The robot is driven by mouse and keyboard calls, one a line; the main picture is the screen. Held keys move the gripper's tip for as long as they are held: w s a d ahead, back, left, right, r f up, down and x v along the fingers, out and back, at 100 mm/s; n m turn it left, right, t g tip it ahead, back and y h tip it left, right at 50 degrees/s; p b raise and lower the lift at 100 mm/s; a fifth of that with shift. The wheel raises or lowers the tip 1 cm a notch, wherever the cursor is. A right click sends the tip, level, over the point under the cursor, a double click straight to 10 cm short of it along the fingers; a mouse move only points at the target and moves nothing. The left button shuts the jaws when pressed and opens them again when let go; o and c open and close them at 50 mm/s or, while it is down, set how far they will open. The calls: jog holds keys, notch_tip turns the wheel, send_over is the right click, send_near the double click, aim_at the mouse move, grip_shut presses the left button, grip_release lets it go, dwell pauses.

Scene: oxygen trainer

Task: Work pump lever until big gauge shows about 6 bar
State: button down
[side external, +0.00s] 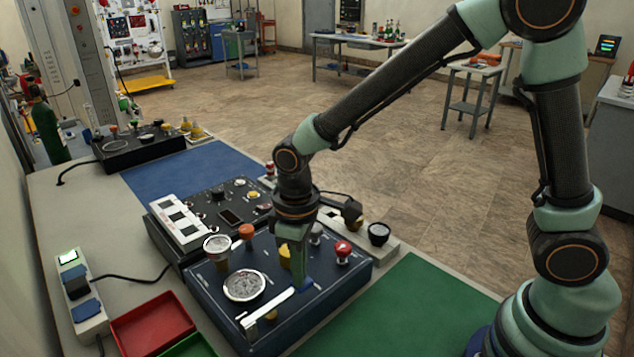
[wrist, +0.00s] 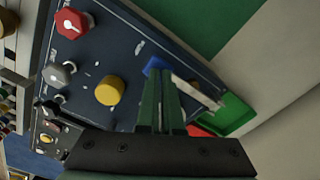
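The pump lever (side external: 268,307) is a pale flat bar with a blue end on the dark blue trainer panel (side external: 335,278). In the wrist view the lever (wrist: 195,92) runs to the right from its blue end (wrist: 155,66). The big gauge (side external: 244,285) is a round white dial left of the lever; its needle is too small to read. My gripper (side external: 297,284) points down at the lever's blue end. In the wrist view its green fingers (wrist: 162,78) are close together, with their tips at the blue end. I cannot tell whether they touch it.
A smaller gauge (side external: 217,246), an orange knob (side external: 246,231), a yellow knob (wrist: 110,90) and a red knob (side external: 342,251) stand up from the panel. A red tray (side external: 152,324) is at the left. The green mat (side external: 415,310) at the right is clear.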

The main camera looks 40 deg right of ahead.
jog(key=shift+r, duration=1.65)
jog(key=shift+f, duration=1.9)
jog(key=shift+r, duration=1.9)
jog(key=shift+f, duration=0.1)
